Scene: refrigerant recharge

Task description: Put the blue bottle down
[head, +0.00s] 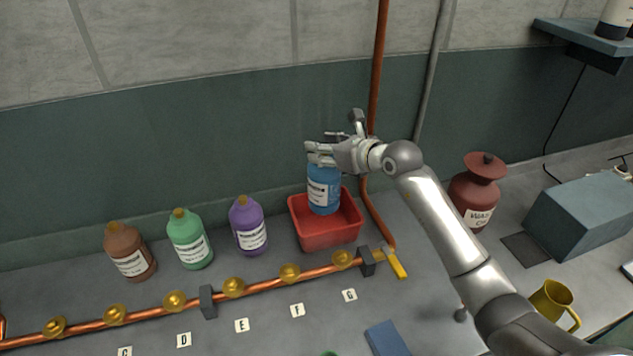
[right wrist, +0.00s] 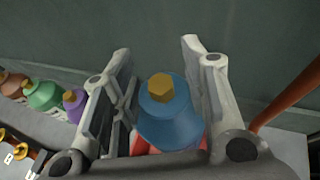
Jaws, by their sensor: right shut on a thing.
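The blue bottle (head: 323,190) with a white label stands upright inside the outline of the red bin (head: 328,238). I cannot tell whether its base touches the bin floor. My right gripper (head: 320,152) is at the bottle's top, shut on it, and hides its cap in the head view. In the right wrist view the blue bottle (right wrist: 168,118) with its gold cap lies between the fingers of my right gripper (right wrist: 157,60). A bit of the red bin (right wrist: 140,146) shows beneath it. My left gripper is not in view.
Purple (head: 248,228), green (head: 189,240) and brown (head: 130,252) bottles stand left of the bin. A copper pipe (head: 262,287) with gold valves runs in front. A dark red jug (head: 474,190) and a yellow mug (head: 553,304) are on the right.

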